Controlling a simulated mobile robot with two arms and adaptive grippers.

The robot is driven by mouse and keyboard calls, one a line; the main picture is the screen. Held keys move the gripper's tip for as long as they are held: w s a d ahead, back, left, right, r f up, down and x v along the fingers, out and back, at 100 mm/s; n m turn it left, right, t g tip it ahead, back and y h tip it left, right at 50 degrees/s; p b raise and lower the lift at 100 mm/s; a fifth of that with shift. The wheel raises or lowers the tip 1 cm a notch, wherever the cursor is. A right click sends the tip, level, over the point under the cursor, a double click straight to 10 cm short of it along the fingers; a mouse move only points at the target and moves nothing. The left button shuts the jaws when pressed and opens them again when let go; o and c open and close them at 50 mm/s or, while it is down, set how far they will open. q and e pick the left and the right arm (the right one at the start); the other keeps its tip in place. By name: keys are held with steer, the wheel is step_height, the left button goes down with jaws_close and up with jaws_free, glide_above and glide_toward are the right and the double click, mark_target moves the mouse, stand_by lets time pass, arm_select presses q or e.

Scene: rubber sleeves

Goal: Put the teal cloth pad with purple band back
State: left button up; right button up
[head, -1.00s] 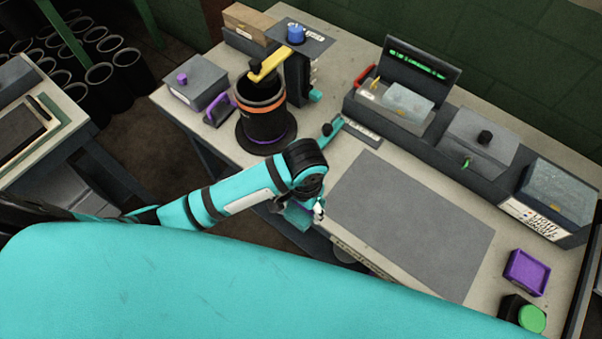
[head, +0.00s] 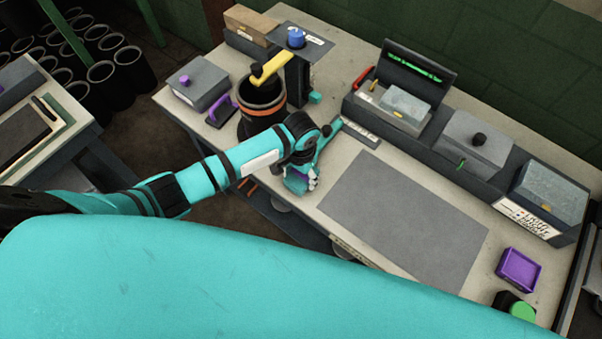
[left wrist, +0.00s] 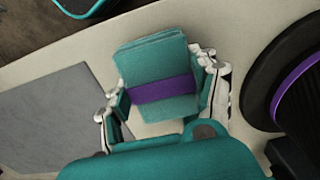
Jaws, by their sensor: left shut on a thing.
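The teal cloth pad with purple band (left wrist: 152,60) looks like a folded stack with the band across its middle. My left gripper (left wrist: 167,92) is shut on it, with one finger at each side. In the head view the left gripper (head: 304,178) hangs at the near edge of the bench, left of the grey mat. The pad (head: 295,182) shows there only as a small teal and purple patch, mostly hidden by the gripper. I cannot tell whether it touches the bench. My right gripper is not in view.
The grey mat (head: 405,220) is bare. A black canister with an orange ring (head: 262,112) stands left of the gripper. Grey bins (head: 475,145) line the back. A purple tray (head: 519,270) and a green-lidded container (head: 521,311) are at the right. A small label plate (head: 361,132) lies behind the gripper.

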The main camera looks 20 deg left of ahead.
mark_target(301, 175)
arm_select(q)
steer(key=shift+f, duration=0.1)
steer(key=o, duration=1)
steer(key=shift+o, duration=0.2)
step_height(301, 175, up, 12)
steer(key=b, duration=0.1)
